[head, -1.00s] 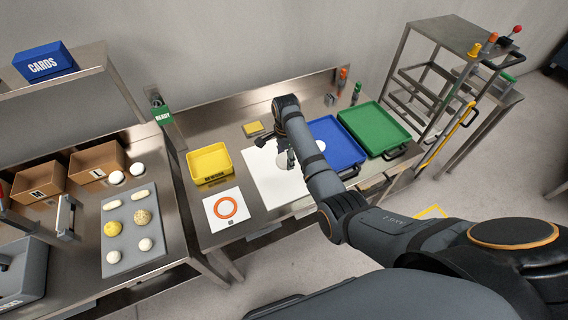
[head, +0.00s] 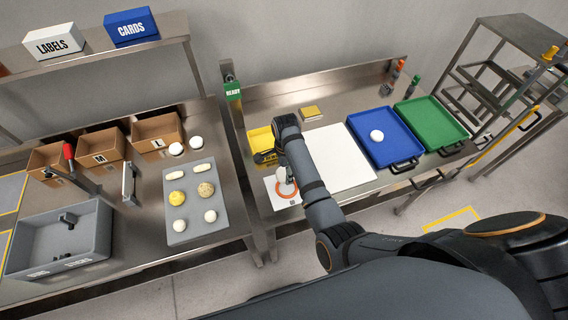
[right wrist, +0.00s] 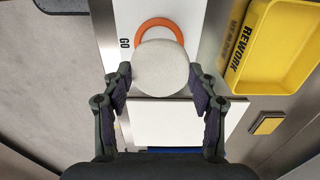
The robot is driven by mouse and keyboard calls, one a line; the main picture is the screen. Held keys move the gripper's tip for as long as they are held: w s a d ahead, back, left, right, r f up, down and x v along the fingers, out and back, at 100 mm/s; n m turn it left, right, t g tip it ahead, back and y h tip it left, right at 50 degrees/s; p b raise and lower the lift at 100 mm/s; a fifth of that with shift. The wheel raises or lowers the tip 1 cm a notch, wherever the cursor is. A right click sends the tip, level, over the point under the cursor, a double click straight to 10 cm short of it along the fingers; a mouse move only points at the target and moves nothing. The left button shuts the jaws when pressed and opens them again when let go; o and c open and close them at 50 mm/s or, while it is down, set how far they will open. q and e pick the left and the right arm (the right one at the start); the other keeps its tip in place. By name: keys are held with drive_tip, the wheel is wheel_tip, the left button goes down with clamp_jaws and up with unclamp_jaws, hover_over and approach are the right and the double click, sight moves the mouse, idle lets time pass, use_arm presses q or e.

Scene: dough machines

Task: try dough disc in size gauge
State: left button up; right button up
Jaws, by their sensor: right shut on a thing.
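A white round dough disc (right wrist: 160,67) sits between the fingers of my right gripper (right wrist: 160,84), which is shut on it. The size gauge is a white card with an orange ring (right wrist: 158,24); in the right wrist view the disc covers part of the ring. In the head view the ring (head: 294,188) shows beside my right gripper (head: 286,180), whose arm hides part of the card. I cannot tell how high the disc is above the card. My left gripper is not in view.
A yellow rework bin (right wrist: 286,45) stands close to the gauge. A white sheet (head: 340,160) lies to the right, then a blue tray (head: 384,142) holding one white dough piece (head: 377,135), and an empty green tray (head: 430,122). A grey board (head: 188,225) with several dough pieces lies left.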

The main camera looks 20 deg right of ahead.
drive_tip(key=shift+s+d, duration=0.1)
drive_tip(key=shift+d, duration=0.5)
drive_tip(key=shift+a+f, duration=0.1)
drive_tip(key=shift+a+f+b, duration=0.3)
drive_tip(key=shift+f+b, duration=0.1)
drive_tip(key=shift+f, duration=0.25)
wheel_tip(320, 180, down, 3)
drive_tip(key=shift+d+r+b, duration=0.1)
drive_tip(key=shift+d+b, duration=0.05)
drive_tip(key=shift+b, duration=0.55)
drive_tip(key=shift+f+b, duration=0.55)
drive_tip(key=shift+f, duration=0.65)
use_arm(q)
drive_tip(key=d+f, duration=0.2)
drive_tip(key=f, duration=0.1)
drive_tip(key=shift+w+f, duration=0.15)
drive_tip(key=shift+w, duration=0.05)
use_arm(e)
drive_tip(key=shift+f, duration=0.15)
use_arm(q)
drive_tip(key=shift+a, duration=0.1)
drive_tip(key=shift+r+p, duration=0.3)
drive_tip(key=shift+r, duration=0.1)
